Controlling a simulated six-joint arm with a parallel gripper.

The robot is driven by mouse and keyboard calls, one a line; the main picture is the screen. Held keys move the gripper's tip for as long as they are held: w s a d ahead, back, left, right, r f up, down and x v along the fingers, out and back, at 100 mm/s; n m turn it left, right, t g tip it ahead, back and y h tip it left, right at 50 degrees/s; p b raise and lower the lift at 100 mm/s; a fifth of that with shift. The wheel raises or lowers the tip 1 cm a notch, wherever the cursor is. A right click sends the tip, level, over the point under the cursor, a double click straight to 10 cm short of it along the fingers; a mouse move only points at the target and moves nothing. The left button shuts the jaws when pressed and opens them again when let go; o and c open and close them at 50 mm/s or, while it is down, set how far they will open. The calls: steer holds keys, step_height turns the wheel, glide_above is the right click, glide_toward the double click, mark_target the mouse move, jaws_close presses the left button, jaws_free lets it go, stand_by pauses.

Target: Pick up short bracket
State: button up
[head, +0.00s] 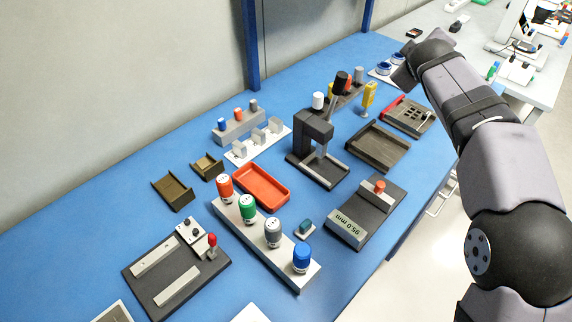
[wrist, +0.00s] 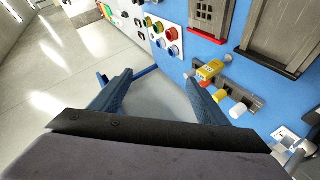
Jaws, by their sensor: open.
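Two small brown channel-shaped brackets lie on the left part of the blue table in the head view. The smaller one (head: 207,166), which looks like the short bracket, sits just behind and right of the larger one (head: 173,192). My gripper (wrist: 157,80) is open and empty in the wrist view, its two blue fingers spread apart over the floor and table edge. In the head view my arm's end is at the table's far right, well away from both brackets. Neither bracket shows in the wrist view.
A red tray (head: 261,187), a rack of coloured-capped bottles (head: 265,246) and a white stand with grey blocks (head: 257,143) lie near the brackets. A dark press (head: 316,145) stands mid-table. Bare blue table surrounds the brackets.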

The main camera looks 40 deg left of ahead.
steer(key=s+a+r+n+t+y+b, duration=0.1)
steer(key=s+a+r+n+y, duration=0.15)
steer(key=a, duration=0.45)
steer(key=s+a+r+n+y+b, duration=0.1)
steer(key=s+a+r+n, duration=0.1)
steer(key=a+r, duration=0.35)
steer(key=m+g+h+p, duration=0.3)
steer(key=g+h+p, duration=0.2)
steer(key=g+p, duration=0.7)
glide_above(213, 166)
steer(key=d, duration=0.3)
step_height(213, 166, down, 25)
steer(key=shift+w+a+f+y+p, duration=0.1)
steer(key=shift+a+f+y+p, duration=0.15)
steer(key=shift+a+f+p, duration=0.55)
steer(key=shift+d+f, duration=0.15)
steer(key=p+x, duration=0.2)
steer(key=shift+f, duration=0.25)
steer(key=shift+x, duration=1.25)
